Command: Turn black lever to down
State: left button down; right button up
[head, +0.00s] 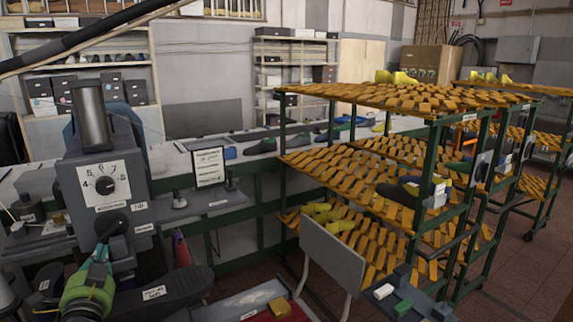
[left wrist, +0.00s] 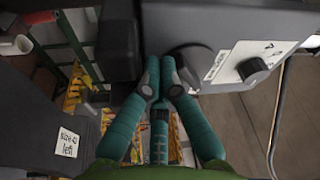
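A grey machine (head: 130,165) with a numbered dial (head: 105,186) stands at the left in the head view. Below the dial a black lever (head: 112,226) with a round hub sits on its front; its lower part is largely covered by my gripper. My left gripper (head: 101,252), with teal fingers, is right at the lever. In the left wrist view the fingertips (left wrist: 161,72) are drawn close together, beside a dark round part of the machine. I cannot tell whether they touch the lever. A black shoe last (head: 160,295) labelled "left" is just below. My right gripper is not in view.
A rack (head: 437,165) with orange shelves of shoe lasts fills the right. A workbench (head: 255,147) runs behind. A small sign (head: 208,167) stands right of the machine. A grey panel (head: 332,255) stands near the front. Tiled floor is open at the far right.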

pick_arm(q)
jog(key=shift+w+d+r+p, duration=0.1)
jog(key=shift+d+r+p, duration=0.05)
jog(key=shift+r+p, duration=0.2)
dwell(0.7)
jog(key=shift+r+p, duration=0.3)
jog(key=shift+p, duration=0.1)
jog(key=shift+s+a+r+p, duration=0.35)
jog(key=shift+a+p, duration=0.1)
jog(key=shift+p, duration=0.2)
jog(key=shift+s+a+r+p, duration=0.1)
jog(key=shift+a+r+p, duration=0.15)
jog(key=shift+r+p, duration=0.75)
jog(key=shift+s+a+f, duration=0.1)
jog(key=shift+a+f, duration=0.1)
jog(key=shift+f, duration=0.1)
jog(key=shift+a, duration=0.1)
jog(key=d+p+v, duration=0.1)
jog(key=v, duration=0.5)
jog(key=shift+r, duration=0.4)
